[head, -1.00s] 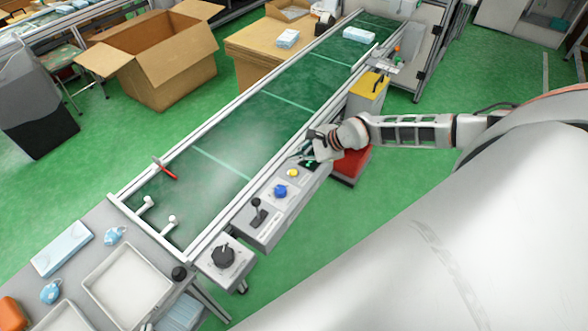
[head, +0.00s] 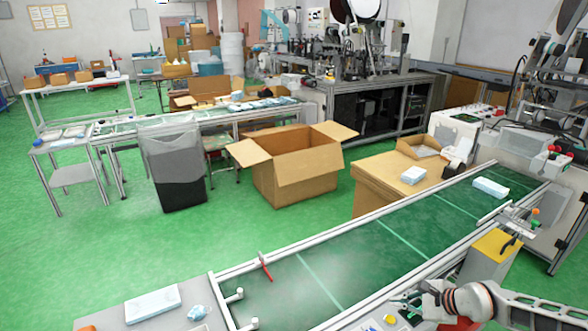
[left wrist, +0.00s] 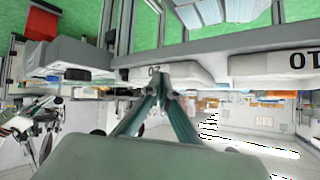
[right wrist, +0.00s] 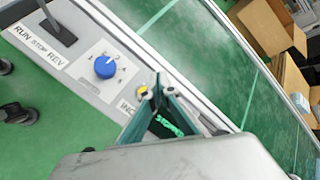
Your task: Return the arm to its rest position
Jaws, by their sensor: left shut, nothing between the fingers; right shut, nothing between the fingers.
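My right gripper (head: 412,302) is at the lower right of the head view, low over the control panel beside the conveyor. In the right wrist view its fingers (right wrist: 162,88) come together at the tips with nothing between them. The tips are close to a yellow button (right wrist: 142,90), and a green part (right wrist: 168,126) shows between the fingers. A blue knob (right wrist: 105,67) is on the same panel. My left gripper is outside the head view. In the left wrist view its fingers (left wrist: 160,78) meet at the tips, empty, in front of grey equipment.
The conveyor (head: 345,268) runs diagonally, with a blue-white pack (head: 490,187) at its far end. A yellow-topped box (head: 497,243) stands beside my right arm. An open carton (head: 290,170) and a dark bin (head: 178,172) stand on the green floor beyond. Open floor lies left.

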